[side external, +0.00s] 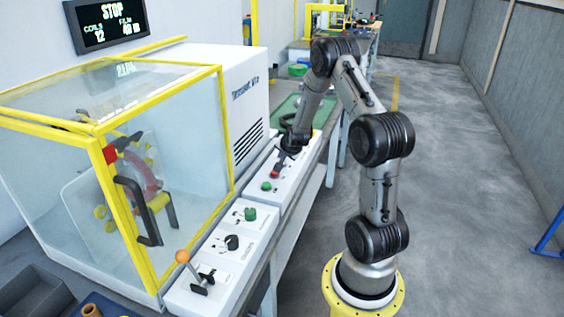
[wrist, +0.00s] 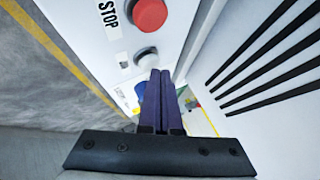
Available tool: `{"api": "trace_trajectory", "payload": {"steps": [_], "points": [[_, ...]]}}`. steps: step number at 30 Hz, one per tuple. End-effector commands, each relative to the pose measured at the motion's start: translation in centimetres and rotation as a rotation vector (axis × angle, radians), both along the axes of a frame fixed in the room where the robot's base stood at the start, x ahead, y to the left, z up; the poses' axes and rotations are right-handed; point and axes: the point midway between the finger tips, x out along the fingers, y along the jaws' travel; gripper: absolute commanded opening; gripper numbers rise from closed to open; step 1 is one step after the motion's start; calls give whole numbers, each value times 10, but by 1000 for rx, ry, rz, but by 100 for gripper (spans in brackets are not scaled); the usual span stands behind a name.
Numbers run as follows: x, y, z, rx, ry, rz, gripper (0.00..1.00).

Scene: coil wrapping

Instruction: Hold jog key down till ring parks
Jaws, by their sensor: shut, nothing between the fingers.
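My gripper (side external: 281,156) is shut and empty, low over the control panel beside the machine. In the wrist view its purple fingers (wrist: 160,74) lie together, tips beside a pale grey key (wrist: 146,57). A blue key (wrist: 139,89) is partly hidden by the fingers. I cannot read which key is the jog key, nor tell whether the fingers touch one. A red STOP button (wrist: 150,14) lies beyond. The ring (side external: 153,174), partly reddish, is inside the clear guard; I cannot tell whether it turns.
The yellow-framed guard (side external: 228,140) looks closed. The display (side external: 105,22) reads STOP, coils 12. Nearer panels hold a green knob (side external: 250,214), a black knob (side external: 232,242) and an orange-topped lever (side external: 183,257). The vented white housing (wrist: 285,125) borders the keys. Floor at right is open.

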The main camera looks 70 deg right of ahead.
Motion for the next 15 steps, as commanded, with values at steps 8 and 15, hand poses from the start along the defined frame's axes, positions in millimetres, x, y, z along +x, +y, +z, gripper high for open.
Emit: {"api": "trace_trajectory", "payload": {"steps": [8,15], "points": [[0,0,-3,0,0,0,0],[0,0,-6,1,1,0,0]]}}
